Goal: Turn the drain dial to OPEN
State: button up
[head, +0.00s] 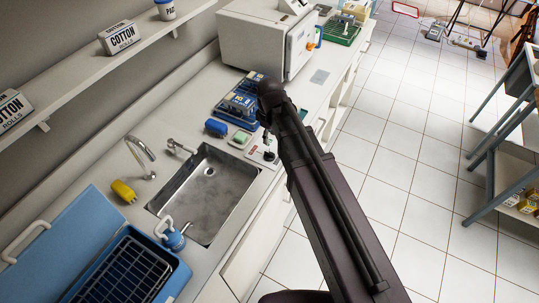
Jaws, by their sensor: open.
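A small pale plate (253,153) lies on the counter just right of the sink, with a dark round knob (269,156) on it that looks like the drain dial. Its lettering and the direction it points are too small to read. My arm comes in from the bottom and bends down beside the plate. My gripper (266,138) is small and dark here, partly hidden by my arm, just above the plate. It is open, with nothing seen in it. I cannot tell whether it touches the knob.
A blue sponge or brush (215,128), a green-topped dish (240,139) and a blue rack (238,100) stand close by. A white sterilizer (262,40) stands behind.

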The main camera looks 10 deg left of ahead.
aim_at(270, 153)
jog(key=shift+f+b, duration=4.15)
jog(key=shift+f, duration=0.3)
grip_shut()
